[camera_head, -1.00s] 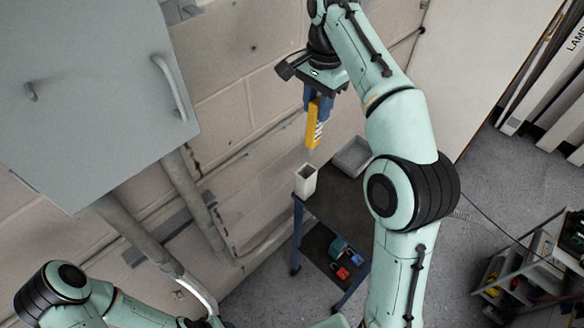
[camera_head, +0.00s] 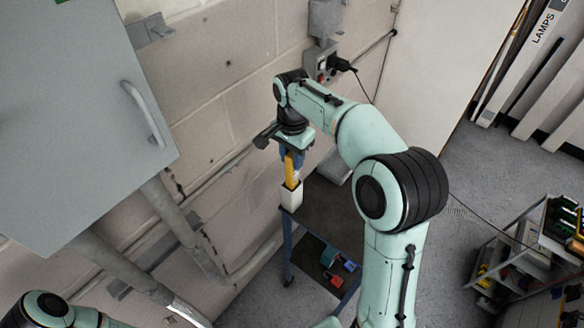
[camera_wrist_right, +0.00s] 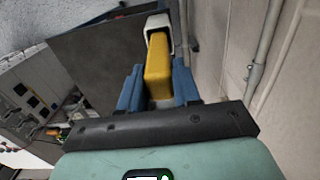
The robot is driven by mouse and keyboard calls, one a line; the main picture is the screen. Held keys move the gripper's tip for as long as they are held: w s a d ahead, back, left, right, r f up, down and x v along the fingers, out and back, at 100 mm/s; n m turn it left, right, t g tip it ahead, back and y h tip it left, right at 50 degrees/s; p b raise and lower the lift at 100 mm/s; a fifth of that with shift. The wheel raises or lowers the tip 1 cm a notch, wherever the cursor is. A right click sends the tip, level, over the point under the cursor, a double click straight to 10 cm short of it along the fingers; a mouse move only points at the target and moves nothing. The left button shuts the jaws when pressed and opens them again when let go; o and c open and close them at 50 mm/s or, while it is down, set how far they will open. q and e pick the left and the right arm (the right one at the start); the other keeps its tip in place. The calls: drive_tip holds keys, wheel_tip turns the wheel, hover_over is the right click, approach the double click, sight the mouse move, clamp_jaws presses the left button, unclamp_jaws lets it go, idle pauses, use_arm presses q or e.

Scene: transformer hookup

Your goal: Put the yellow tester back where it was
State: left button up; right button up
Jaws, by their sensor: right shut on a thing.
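The yellow tester (camera_head: 290,172) hangs upright below my right gripper (camera_head: 292,157), which is shut on it. The white holder (camera_head: 291,198) stands at the corner of the small dark-topped table (camera_head: 325,208), directly beneath. In the head view the tester's lower end meets the holder's mouth. In the right wrist view the tester (camera_wrist_right: 158,70) runs between the blue fingers (camera_wrist_right: 158,92), and its far end reaches the open mouth of the white holder (camera_wrist_right: 157,22). How deep it sits is hidden. My left gripper is out of frame; only part of its arm shows at bottom left.
A grey tray (camera_head: 336,166) lies on the table behind my right arm. Red and blue items (camera_head: 334,281) sit on its lower shelf. The brick wall with a conduit and a socket (camera_head: 325,66) is close behind. A grey cabinet (camera_head: 75,120) hangs at left.

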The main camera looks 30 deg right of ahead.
wheel_tip(320, 180, down, 5)
drive_tip(key=shift+r, duration=0.1)
idle(0.3)
drive_tip(key=o, duration=1.1)
drive_tip(key=shift+c, duration=0.2)
wheel_tip(320, 180, up, 12)
